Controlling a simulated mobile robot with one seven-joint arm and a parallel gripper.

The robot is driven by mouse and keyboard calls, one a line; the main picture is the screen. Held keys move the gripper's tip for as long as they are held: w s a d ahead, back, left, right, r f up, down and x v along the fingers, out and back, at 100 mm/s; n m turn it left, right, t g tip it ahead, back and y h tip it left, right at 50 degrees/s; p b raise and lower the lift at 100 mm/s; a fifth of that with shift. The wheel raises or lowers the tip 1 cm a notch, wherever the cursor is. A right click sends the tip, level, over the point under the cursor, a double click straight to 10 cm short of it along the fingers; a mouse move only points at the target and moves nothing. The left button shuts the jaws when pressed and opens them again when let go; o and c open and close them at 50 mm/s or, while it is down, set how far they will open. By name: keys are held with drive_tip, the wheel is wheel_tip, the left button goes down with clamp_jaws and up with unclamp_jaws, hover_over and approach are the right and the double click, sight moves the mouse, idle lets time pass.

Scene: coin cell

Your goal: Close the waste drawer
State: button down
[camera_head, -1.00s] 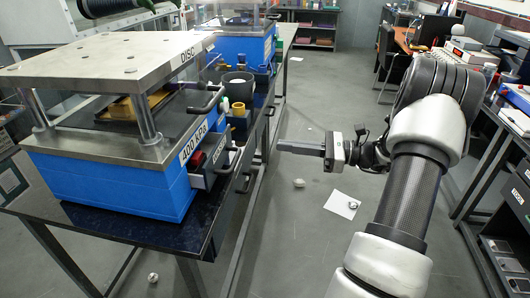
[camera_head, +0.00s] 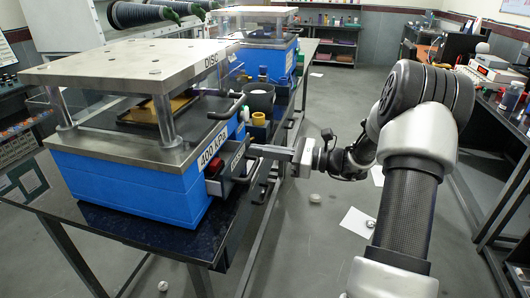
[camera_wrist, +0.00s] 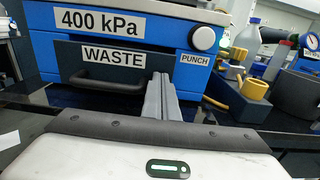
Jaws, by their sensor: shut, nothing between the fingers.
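The waste drawer (camera_head: 238,164) sits low in the near blue press (camera_head: 130,185) and stands partly out, with something red (camera_head: 222,176) inside. In the wrist view its dark front carries a WASTE label (camera_wrist: 113,56) and a black bar handle (camera_wrist: 106,82) on the left. My gripper (camera_head: 252,150) is shut and empty. It points left at the drawer front. In the wrist view its fingertips (camera_wrist: 159,78) are at the right part of the front, right of the handle. I cannot tell whether they touch it.
A grey cup (camera_head: 258,98) and a yellow fitting (camera_head: 259,118) stand on the dark bench behind the drawer. The wrist view shows a yellow holder (camera_wrist: 250,92) and a bottle (camera_wrist: 246,38) to the right. A white paper (camera_head: 357,222) lies on the floor.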

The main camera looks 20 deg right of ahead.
sight(246, 148)
drive_tip(key=shift+p+x, duration=0.5)
drive_tip(key=shift+x, duration=1.55)
drive_tip(key=shift+a+r, duration=0.1)
drive_tip(key=shift+r, duration=0.05)
